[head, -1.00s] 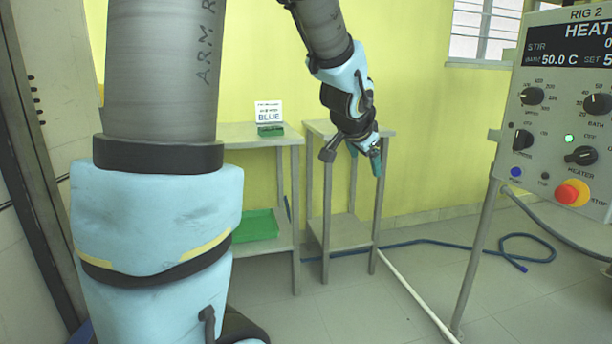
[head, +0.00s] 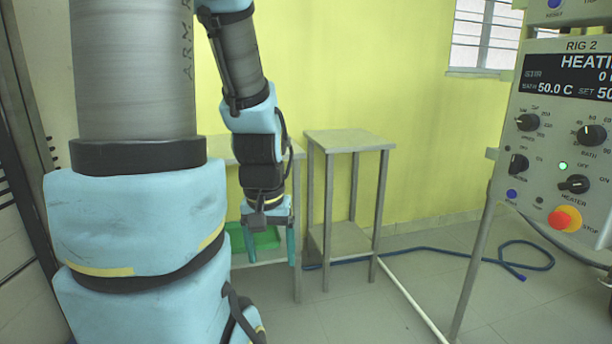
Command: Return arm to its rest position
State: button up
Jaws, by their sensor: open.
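My arm shows in the head view, with its large upper links filling the left side. My gripper (head: 271,262) hangs pointing down left of the middle, in front of the bench with the green tray. Its two teal fingers are apart, with nothing seen between them. My forearm hides much of the bench and whatever stands on its top.
A small grey stand (head: 349,140) with a bare top is right of my gripper. A green tray (head: 236,238) sits on the lower shelf of the bench (head: 297,215). The RIG 2 control panel (head: 560,140) stands at the right. A blue hose (head: 440,250) lies on the floor.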

notch_tip(320, 180, up, 16)
jog(key=p, duration=1.3)
jog(key=shift+f+p, duration=0.25)
jog(key=shift+p, duration=0.15)
dwell(0.4)
